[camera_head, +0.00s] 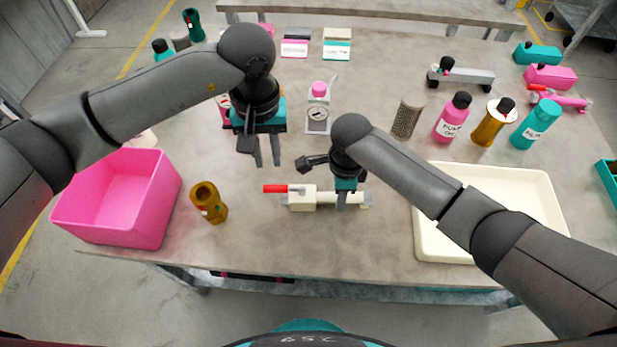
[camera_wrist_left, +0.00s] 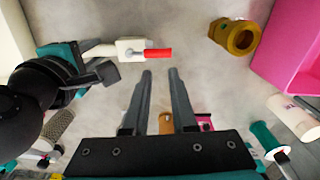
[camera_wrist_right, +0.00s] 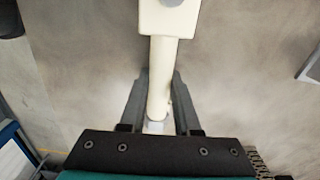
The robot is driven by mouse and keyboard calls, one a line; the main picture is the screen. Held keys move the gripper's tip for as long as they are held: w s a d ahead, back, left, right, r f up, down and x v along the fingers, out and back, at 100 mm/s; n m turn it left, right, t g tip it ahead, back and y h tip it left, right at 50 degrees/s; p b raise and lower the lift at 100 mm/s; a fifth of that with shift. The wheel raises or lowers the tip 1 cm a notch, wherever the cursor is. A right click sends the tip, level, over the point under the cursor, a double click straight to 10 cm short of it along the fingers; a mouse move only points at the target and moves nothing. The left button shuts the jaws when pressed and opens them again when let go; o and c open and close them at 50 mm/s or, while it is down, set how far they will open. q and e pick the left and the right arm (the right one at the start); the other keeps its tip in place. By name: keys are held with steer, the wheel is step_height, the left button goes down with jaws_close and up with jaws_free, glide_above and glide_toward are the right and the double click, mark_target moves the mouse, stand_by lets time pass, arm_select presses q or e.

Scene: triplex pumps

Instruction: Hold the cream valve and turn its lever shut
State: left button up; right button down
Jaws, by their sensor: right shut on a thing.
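The cream valve (camera_head: 303,201) lies on the grey table in front of me, its pipe pointing right. Its red lever (camera_head: 275,188) points left, in line with the pipe. My right gripper (camera_head: 346,200) is shut on the valve's pipe, right of the body. In the right wrist view the pipe (camera_wrist_right: 161,75) runs between the fingers (camera_wrist_right: 160,100). My left gripper (camera_head: 268,160) is open and empty, above the table and behind the lever. In the left wrist view the valve body (camera_wrist_left: 131,48) and lever (camera_wrist_left: 158,53) show beyond the open fingers (camera_wrist_left: 160,75).
A pink bin (camera_head: 115,205) and a brass fitting (camera_head: 208,202) stand left of the valve. A cream tray (camera_head: 530,178) lies to the right, under my right arm. A scale (camera_head: 318,115), a grater-like cylinder (camera_head: 408,118) and several bottles stand farther back.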

mark_target(283, 190)
arm_select(q)
steer(key=shift+w, duration=0.45)
steer(key=c, duration=0.3)
steer(key=w, duration=0.2)
steer(key=w+g, duration=0.1)
steer(key=w, duration=0.1)
steer(key=w+g, duration=0.1)
steer(key=w, duration=0.1)
steer(key=shift+w+r+m, duration=0.3)
steer(key=shift+w+r, duration=0.05)
jaws_close()
steer(key=shift+g, duration=0.3)
steer(key=x, duration=0.6)
steer(key=w+x, duration=0.1)
steer(key=x, duration=0.2)
steer(key=shift+f, duration=0.35)
steer(key=shift+s+f, duration=0.1)
steer(key=shift+s, duration=1.8)
